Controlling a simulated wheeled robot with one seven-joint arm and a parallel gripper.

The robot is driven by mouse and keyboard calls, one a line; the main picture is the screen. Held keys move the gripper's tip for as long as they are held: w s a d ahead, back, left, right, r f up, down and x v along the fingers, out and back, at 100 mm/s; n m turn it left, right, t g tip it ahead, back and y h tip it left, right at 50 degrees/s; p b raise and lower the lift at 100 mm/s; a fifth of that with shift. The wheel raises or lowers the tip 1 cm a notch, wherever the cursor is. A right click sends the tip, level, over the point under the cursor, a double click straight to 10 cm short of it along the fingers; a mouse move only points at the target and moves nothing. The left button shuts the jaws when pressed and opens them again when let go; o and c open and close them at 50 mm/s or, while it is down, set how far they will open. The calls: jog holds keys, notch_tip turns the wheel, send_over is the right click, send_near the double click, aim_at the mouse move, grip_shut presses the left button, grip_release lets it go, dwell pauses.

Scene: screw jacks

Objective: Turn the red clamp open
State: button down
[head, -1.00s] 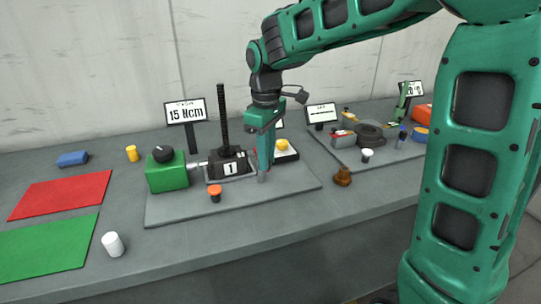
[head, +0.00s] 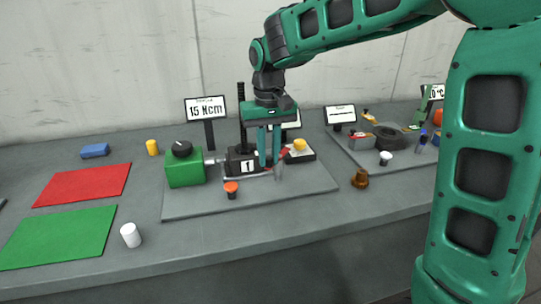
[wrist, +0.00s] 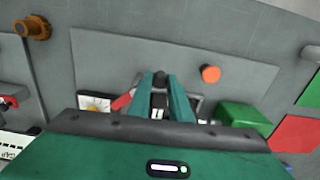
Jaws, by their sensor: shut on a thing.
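The red clamp (head: 284,153) shows as a small red piece just right of my gripper's fingers, at the right side of the black block marked 1 (head: 243,166). In the wrist view the red piece (wrist: 122,101) lies just left of the left finger. My gripper (head: 269,165) points down over the grey plate (head: 205,206). In the wrist view my gripper's fingers (wrist: 160,82) are closed in around a small dark end, which looks like part of the clamp. The fingers hide most of the clamp, so its exact angle cannot be told.
A green box with a black knob (head: 185,169) stands left of the block. An orange button (head: 231,188) is in front, a yellow button (head: 299,145) to the right. The plate's front strip is mostly clear.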

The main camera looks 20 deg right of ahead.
jog(key=shift+w+r, duration=0.1)
jog(key=shift+w, duration=0.1)
dwell(0.4)
jog(key=c, duration=1.6)
grip_release()
notch_tip(320, 180, up, 11)
jog(key=shift+f, duration=0.2)
jog(key=s+d+f+m, duration=0.2)
jog(key=s+d+f, duration=0.1)
jog(key=s+d, duration=0.5)
jog(key=s+d+f+m, duration=0.25)
jog(key=s+d, duration=0.35)
jog(key=d, duration=0.5)
jog(key=s+d+f, duration=0.2)
jog(key=s+f, duration=0.1)
jog(key=s, duration=0.2)
jog(key=s+d+f+m, duration=0.1)
jog(key=s+d+f, duration=0.1)
jog(key=s, duration=0.4)
jog(key=s+d+f+m, duration=0.1)
jog(key=s+d+f, duration=0.1)
jog(key=s+f, duration=0.2)
jog(key=shift+s+f, duration=0.1)
jog(key=shift+s, duration=0.8)
